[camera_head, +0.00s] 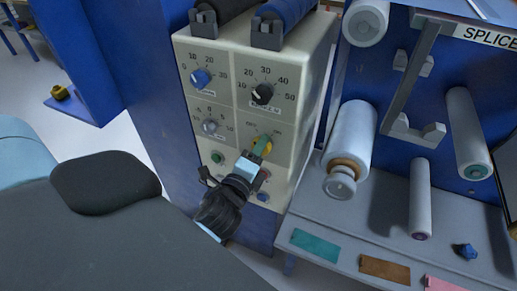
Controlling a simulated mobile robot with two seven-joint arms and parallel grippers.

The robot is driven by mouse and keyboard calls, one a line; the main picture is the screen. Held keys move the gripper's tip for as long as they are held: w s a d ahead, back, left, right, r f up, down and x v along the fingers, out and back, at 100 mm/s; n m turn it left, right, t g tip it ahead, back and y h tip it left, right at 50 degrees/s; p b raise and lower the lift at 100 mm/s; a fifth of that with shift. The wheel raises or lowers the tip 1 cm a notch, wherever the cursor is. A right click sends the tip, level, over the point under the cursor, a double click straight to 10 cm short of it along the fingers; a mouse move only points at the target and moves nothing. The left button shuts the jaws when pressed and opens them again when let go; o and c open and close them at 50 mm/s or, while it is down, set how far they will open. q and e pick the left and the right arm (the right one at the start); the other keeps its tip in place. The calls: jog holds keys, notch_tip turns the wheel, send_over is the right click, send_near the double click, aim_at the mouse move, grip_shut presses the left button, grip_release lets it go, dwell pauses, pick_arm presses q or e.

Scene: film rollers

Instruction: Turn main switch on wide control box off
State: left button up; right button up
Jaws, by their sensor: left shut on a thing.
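The wide control box (235,48) is a cream panel mounted on a blue machine, with several dials and buttons. The switch's exact angle is hard to tell behind the fingers. My right gripper is not in view.
A blue knob (201,79), a black knob (262,94) and a grey knob (210,127) sit close around the switch. A green button (217,157) is left of my gripper. White rollers (350,140) and a grey shelf (345,225) stand to the right.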

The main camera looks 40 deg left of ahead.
pick_arm(q)
jog(key=o, duration=1)
jog(key=shift+s, duration=0.1)
jog(key=b+v, duration=0.1)
jog(key=v, duration=0.6)
jog(key=shift+s, duration=0.35)
jog(key=shift+d, duration=0.1)
